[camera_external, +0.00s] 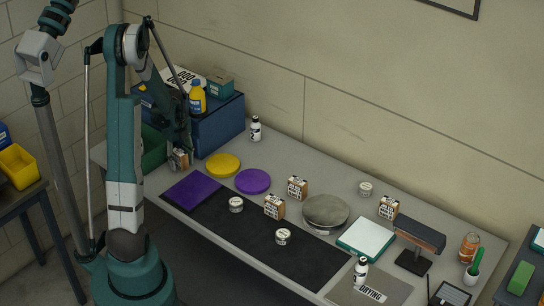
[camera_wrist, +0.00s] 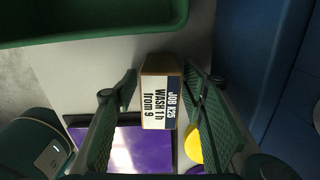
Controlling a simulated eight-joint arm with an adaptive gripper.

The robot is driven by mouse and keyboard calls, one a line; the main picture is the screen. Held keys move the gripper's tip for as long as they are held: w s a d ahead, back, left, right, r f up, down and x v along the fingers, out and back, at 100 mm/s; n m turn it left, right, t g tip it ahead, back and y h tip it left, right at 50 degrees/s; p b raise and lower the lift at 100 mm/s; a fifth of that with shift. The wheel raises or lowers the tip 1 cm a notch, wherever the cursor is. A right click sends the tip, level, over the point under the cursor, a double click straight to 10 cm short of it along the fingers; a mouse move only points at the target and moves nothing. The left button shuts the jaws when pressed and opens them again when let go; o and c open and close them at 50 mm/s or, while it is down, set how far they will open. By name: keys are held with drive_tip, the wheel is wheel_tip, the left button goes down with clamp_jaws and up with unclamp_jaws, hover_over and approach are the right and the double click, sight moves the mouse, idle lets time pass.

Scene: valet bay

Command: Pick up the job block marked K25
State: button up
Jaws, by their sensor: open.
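The job block marked K25 (camera_wrist: 162,97) is a small wooden block with a white and dark label reading "JOB K25 WASH 1h from 9". It stands between the two fingers of my gripper (camera_wrist: 160,80), which are open, one on each side, with a gap visible at the left finger. In the external view the block (camera_external: 180,160) is at the table's left end, beside the green bin. My gripper (camera_external: 179,148) is pointed down over it and hides part of it.
A green bin (camera_external: 153,148) and a blue case (camera_external: 222,127) flank the block. A purple mat (camera_external: 192,190) and a yellow disc (camera_external: 222,165) lie nearby. Similar blocks stand farther right, one (camera_external: 274,207) on the black mat (camera_external: 250,231).

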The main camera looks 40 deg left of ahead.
sight(179, 152)
drive_tip(key=c, duration=1)
drive_tip(key=shift+r, duration=0.15)
drive_tip(key=shift+r+p, duration=0.3)
drive_tip(key=shift+r, duration=4.55)
